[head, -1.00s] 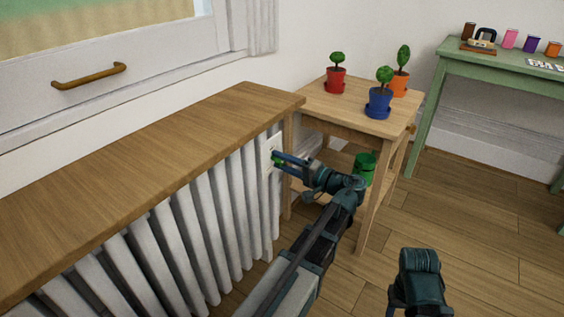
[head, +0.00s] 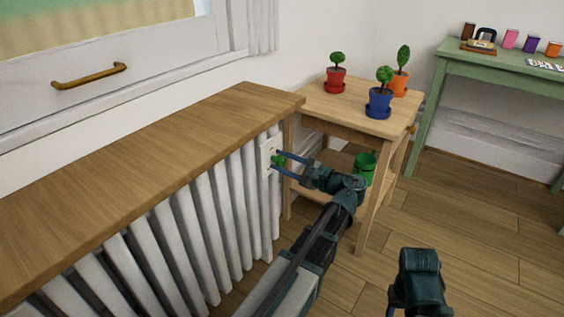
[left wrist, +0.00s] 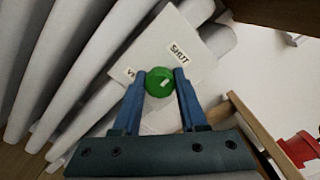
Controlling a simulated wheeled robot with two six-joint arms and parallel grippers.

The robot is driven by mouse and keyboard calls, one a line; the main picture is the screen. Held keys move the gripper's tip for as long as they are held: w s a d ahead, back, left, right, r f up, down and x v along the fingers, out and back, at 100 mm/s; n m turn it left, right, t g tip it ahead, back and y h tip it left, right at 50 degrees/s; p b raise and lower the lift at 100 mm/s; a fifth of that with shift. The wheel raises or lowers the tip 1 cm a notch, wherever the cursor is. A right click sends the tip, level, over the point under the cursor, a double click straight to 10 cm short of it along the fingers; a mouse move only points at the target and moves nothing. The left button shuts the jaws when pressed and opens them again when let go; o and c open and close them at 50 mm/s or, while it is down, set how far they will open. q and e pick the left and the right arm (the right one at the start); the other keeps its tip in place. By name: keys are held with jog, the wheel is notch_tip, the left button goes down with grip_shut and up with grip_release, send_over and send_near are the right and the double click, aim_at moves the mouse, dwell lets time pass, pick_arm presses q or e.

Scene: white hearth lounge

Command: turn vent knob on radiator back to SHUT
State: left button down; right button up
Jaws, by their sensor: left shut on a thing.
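The green vent knob (left wrist: 159,82) sits on a white plate (left wrist: 150,55) on the radiator's end; it also shows in the head view (head: 278,160). The plate's SHUT label (left wrist: 179,53) is up and right of the knob in the left wrist view. A second label (left wrist: 129,74), at the left, is partly hidden by a finger. A small pale mark on the knob's face lies right of its middle, tilted up to the right. My left gripper (head: 281,162) is shut on the knob, one finger on each side.
A wooden shelf (head: 150,170) tops the white radiator (head: 190,215). Beside it stands a small wooden table (head: 330,107) with red, blue and orange potted plants; a green pot (head: 364,165) is below. A green table (head: 490,62) stands at right. The wooden floor between is clear.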

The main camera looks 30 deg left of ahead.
pick_arm(q)
jog(key=shift+m, duration=0.7)
jog(key=shift+c, duration=2.2)
grip_release()
jog(key=shift+d, duration=0.1)
jog(key=s+d, duration=0.1)
jog(key=d, duration=1.2)
jog(key=shift+d, duration=0.35)
jog(key=shift+a+f, duration=0.1)
jog(key=shift+f, duration=0.05)
